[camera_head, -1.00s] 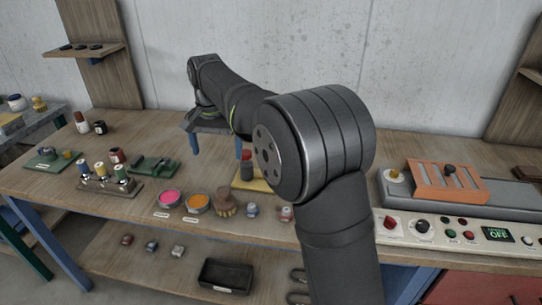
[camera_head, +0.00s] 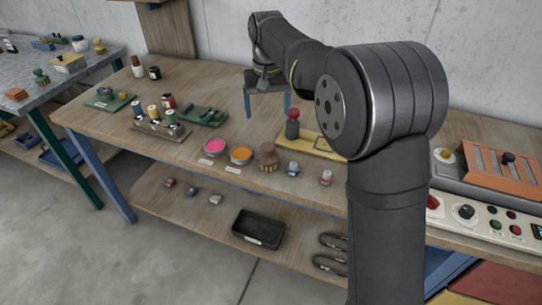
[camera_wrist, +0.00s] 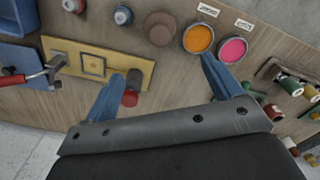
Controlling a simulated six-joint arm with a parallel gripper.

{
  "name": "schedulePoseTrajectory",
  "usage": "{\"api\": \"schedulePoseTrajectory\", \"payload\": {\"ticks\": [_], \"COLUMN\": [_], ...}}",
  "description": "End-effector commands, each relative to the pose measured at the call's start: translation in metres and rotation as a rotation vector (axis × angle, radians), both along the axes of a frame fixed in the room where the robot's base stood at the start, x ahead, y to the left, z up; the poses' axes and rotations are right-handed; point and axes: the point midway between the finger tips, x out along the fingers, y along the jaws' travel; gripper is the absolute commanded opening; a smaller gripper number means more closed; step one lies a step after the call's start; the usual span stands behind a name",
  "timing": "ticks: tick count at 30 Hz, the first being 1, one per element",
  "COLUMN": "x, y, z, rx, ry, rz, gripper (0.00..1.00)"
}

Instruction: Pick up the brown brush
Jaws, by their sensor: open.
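The brown brush (camera_head: 267,157) stands with its tan bristles down near the front edge of the wooden table, right of the orange bowl. In the wrist view the brown brush (camera_wrist: 160,29) shows from above as a round brown top, beyond the fingers. My gripper (camera_head: 268,104) is open and empty, above the table and further back than the brush. In the wrist view my gripper (camera_wrist: 169,68) has its blue fingers spread wide, with bare table between the tips.
A pink bowl (camera_head: 215,146) and an orange bowl (camera_head: 241,155) stand left of the brush. Small knobbed items (camera_head: 293,169) stand right. Spools (camera_head: 153,113) stand left.

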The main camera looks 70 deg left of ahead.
Motion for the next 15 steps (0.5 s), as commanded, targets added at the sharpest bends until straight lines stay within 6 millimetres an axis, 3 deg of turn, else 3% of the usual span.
{"api": "schedulePoseTrajectory", "payload": {"ticks": [8, 15], "x": [0.0, 0.0], "y": [-0.001, -0.001], "z": [-0.018, -0.07], "rx": [-0.003, -0.004], "ry": [0.001, 0.001], "rz": [0.125, 0.123], "gripper": [0.84, 0.84]}}
